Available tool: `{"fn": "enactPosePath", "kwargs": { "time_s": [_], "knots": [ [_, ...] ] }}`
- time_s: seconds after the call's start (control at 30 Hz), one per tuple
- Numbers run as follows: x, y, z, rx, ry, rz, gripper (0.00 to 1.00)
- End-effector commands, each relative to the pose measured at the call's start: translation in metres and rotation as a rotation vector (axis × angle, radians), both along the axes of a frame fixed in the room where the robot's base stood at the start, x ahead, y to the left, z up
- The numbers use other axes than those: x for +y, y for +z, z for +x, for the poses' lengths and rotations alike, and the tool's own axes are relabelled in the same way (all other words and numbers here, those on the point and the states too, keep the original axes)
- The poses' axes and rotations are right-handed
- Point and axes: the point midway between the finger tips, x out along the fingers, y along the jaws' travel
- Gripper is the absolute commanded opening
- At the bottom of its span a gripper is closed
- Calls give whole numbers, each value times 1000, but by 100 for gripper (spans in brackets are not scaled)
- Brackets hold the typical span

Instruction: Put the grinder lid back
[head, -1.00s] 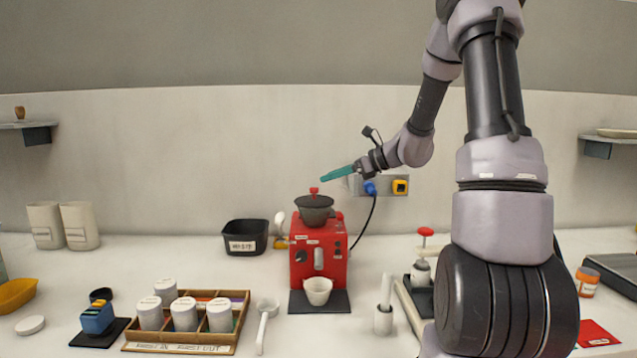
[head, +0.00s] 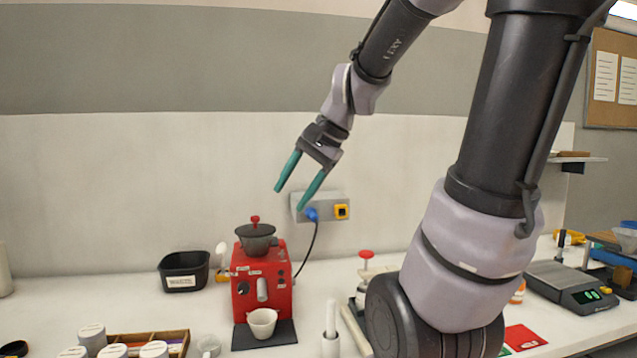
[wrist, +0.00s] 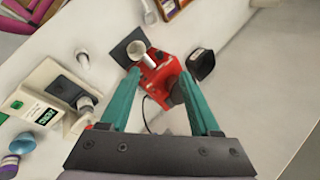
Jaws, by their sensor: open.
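The red grinder (head: 262,282) stands on the counter in the head view. Its dark lid (head: 255,229) with a red knob sits on the hopper at the top; whether it is fully seated I cannot tell. My gripper (head: 286,198) is open and empty, raised above and a little to the right of the grinder, its teal fingers apart and pointing down. In the wrist view, the grinder (wrist: 160,78) shows between and beyond my fingers (wrist: 160,108). The dark lid and hopper are partly hidden by one finger there.
A white cup (head: 262,322) stands on the dark mat before the grinder. A black bin (head: 184,270) is left of it. A blue plug and cable run from the wall socket (head: 322,208) behind. A red-knobbed tamper (head: 366,256) and a scale (head: 572,288) stand to the right.

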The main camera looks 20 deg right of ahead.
Motion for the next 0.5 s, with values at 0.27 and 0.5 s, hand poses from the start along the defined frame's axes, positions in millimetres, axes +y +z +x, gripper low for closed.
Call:
{"fn": "enactPosePath", "kwargs": {
  "time_s": [0.27,0.5],
  "knots": [
    [-21,21,-58,-288,287,-389,63],
    [-28,24,-66,-338,334,-461,63]
  ]
}}
